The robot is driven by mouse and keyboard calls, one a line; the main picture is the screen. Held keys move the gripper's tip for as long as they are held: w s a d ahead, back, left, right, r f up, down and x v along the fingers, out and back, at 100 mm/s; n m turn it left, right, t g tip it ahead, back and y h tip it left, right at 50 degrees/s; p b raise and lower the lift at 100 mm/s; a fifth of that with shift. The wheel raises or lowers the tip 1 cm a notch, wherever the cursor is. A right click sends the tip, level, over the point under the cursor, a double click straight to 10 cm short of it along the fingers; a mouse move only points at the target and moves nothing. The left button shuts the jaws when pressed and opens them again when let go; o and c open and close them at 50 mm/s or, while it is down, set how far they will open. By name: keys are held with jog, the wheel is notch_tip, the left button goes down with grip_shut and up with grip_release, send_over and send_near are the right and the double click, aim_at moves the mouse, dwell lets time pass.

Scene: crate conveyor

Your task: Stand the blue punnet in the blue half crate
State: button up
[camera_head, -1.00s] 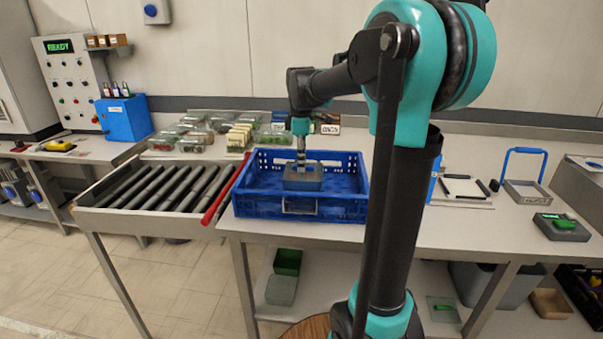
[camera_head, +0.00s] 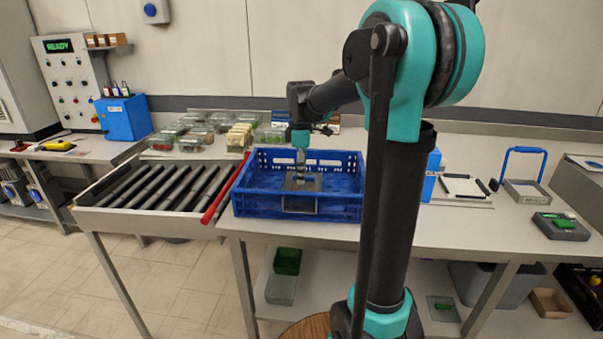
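The blue half crate (camera_head: 262,206) is a blue slatted open crate on the bench in the middle, beside the roller conveyor. My gripper (camera_head: 300,176) points down into the crate and reaches the punnet. It appears shut on the punnet, though the fingertips are small and partly hidden. I cannot tell whether the punnet touches the crate floor.
The roller conveyor (camera_head: 150,190) lies left of the crate, with a red bar (camera_head: 224,192) between. Several clear-lidded punnets (camera_head: 195,138) and a cream stack (camera_head: 238,137) stand behind. A blue-handled frame (camera_head: 525,178) and a grey scale (camera_head: 560,226) are at right.

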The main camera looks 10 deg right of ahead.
jog(key=shift+r, duration=0.1)
notch_tip(320, 180, up, 12)
dwell(0.5)
jog(key=shift+s, duration=0.1)
